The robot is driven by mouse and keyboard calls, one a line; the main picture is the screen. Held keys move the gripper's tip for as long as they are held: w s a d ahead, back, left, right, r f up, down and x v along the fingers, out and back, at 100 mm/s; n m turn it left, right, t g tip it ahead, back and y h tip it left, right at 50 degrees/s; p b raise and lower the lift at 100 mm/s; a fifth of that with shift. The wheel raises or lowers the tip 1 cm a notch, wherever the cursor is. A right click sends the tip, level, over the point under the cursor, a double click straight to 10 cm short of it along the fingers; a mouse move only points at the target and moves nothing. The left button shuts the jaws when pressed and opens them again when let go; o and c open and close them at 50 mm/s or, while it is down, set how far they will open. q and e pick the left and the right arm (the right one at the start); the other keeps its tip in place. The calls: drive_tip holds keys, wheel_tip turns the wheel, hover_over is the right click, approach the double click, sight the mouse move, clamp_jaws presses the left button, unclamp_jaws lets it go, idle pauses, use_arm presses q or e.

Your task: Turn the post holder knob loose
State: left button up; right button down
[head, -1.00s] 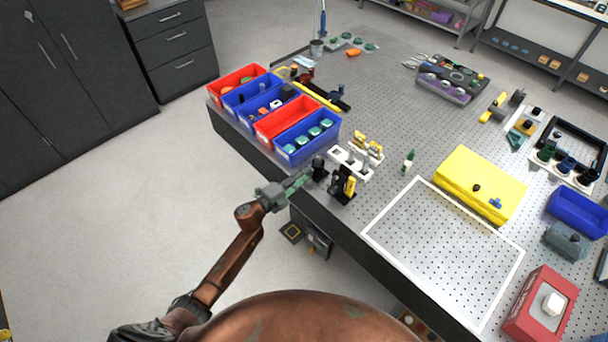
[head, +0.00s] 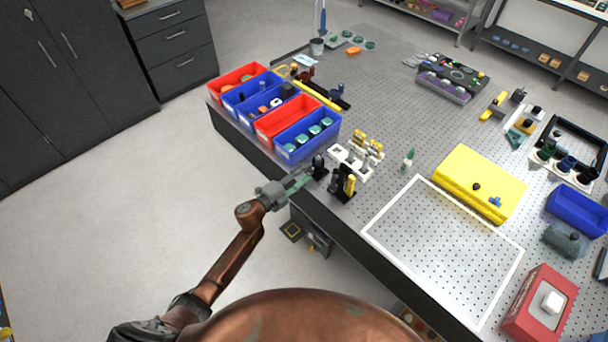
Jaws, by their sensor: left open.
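My left gripper (head: 303,177) reaches in from the left at the near edge of the perforated table. It is open, with its fingertips close to a small black post holder (head: 319,167) at that edge. The knob on the holder is too small to make out, and I cannot tell whether the fingers touch it. Just right of it stands a black mount with a yellow part (head: 345,184). My right gripper is not in view.
A white rack with yellow-topped pieces (head: 357,158) stands just behind. Red and blue bins (head: 283,152) line the left table edge. A white-framed area (head: 440,255) of the perforated table is clear at the right, in front of a yellow case (head: 478,180).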

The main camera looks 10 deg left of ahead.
use_arm(q)
drive_tip(key=v, duration=1.2)
